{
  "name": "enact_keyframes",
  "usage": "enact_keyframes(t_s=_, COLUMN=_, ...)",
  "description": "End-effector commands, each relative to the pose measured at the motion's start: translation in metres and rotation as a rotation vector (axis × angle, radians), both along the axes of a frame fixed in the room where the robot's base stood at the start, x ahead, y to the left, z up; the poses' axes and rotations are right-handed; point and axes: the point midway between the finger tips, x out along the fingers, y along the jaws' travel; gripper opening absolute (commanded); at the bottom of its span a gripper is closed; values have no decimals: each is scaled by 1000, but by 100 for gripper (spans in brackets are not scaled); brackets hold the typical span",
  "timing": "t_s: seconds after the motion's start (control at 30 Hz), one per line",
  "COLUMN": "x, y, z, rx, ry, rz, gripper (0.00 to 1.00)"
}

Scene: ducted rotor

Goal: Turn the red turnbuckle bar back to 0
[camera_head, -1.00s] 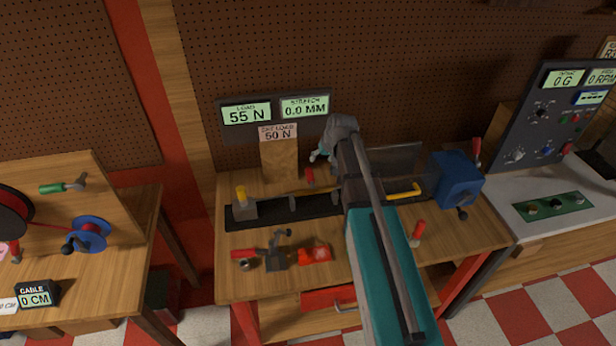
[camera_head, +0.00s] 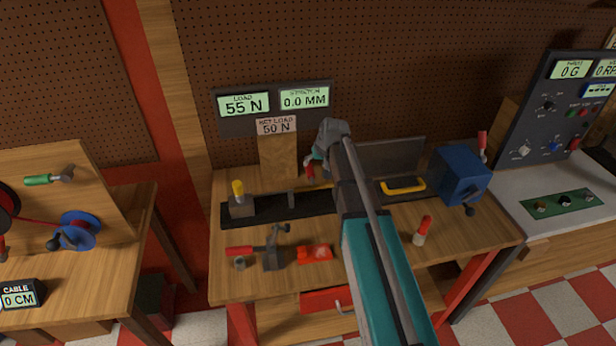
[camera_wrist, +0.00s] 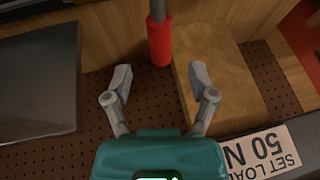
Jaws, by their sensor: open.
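The red turnbuckle bar (camera_wrist: 159,40) shows in the wrist view as a red sleeve on a grey rod, upright in the picture. In the head view a small red piece (camera_head: 310,172), which looks like the same bar, is beside the arm's end, partly hidden. My gripper (camera_wrist: 160,76) is open and empty. Its fingers are apart, with the sleeve's lower end just beyond the gap between the tips; I see no contact. The displays read LOAD 55 N (camera_head: 243,104) and STRETCH 0.0 MM (camera_head: 304,97). A SET LOAD 50 N sign (camera_head: 276,125) is below them.
A dark rail (camera_head: 270,211) with a yellow-topped post (camera_head: 239,190) runs along the bench. A red-handled clamp (camera_head: 270,252), red block (camera_head: 315,253), red-topped peg (camera_head: 422,230) and blue box (camera_head: 460,177) stand around. My arm hides the bench's middle.

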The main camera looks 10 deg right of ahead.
Motion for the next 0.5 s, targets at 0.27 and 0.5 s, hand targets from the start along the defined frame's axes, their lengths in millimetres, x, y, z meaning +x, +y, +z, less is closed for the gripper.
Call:
enact_keyframes(t_s=0.27, x=10, y=5, z=-26, rx=0, ry=0, rz=0, gripper=73)
enact_keyframes(t_s=0.5, x=17, y=8, z=-43, rx=0, ry=0, rz=1, gripper=73)
